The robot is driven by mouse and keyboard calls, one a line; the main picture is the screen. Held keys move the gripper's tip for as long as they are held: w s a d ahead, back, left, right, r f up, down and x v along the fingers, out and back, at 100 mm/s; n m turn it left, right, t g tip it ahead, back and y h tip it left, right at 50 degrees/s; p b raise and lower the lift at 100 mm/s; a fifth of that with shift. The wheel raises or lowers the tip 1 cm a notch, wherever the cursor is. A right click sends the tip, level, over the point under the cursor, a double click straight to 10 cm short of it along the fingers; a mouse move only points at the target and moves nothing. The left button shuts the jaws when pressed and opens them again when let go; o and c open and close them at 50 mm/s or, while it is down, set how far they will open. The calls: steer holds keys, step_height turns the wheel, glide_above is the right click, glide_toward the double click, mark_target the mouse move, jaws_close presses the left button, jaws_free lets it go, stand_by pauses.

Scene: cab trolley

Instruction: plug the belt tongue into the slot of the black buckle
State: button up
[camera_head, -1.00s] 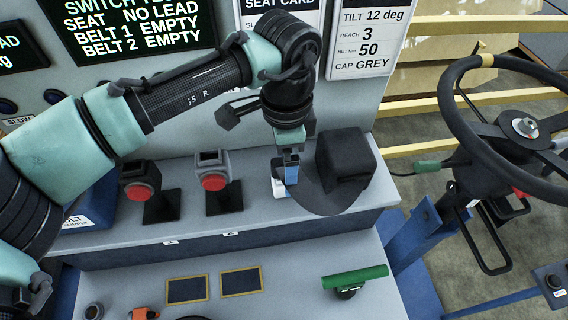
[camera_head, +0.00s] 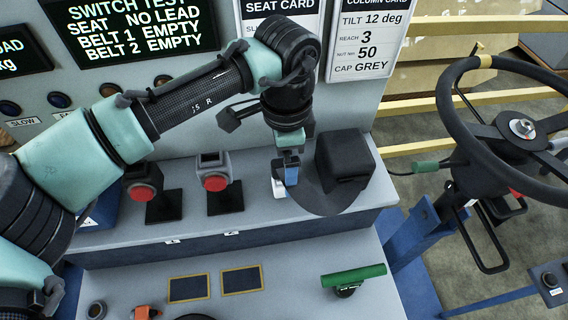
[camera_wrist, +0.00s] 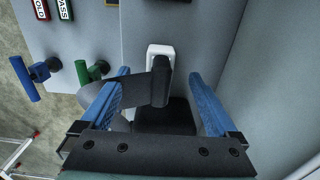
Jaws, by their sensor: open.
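The black buckle (camera_head: 146,168) stands at the left on the grey shelf with a red button on its front. My gripper (camera_head: 285,178) points down at the right of the shelf, beside the black belt housing (camera_head: 343,157). A small white holder (camera_head: 278,187) shows at its fingertips. In the wrist view my gripper (camera_wrist: 157,95) has its blue fingers apart. A dark upright piece, apparently the belt tongue (camera_wrist: 161,82), is between them against the white holder (camera_wrist: 160,52). A grey strap (camera_wrist: 135,90) curves off to the left. The buckle slot is too small to make out.
A second, lighter grey buckle (camera_head: 215,164) with a red button stands between the black buckle and my gripper. The panel (camera_head: 225,75) rises behind the shelf. A steering wheel (camera_head: 510,125) is at the right. A green-handled lever (camera_head: 353,277) is on the lower deck.

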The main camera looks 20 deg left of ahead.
stand_by(0.3)
jaws_close()
stand_by(0.4)
steer(key=shift+r, duration=0.15)
stand_by(0.9)
steer(key=shift+r+p, duration=2.9)
steer(key=shift+p, duration=0.3)
steer(key=shift+f, duration=0.1)
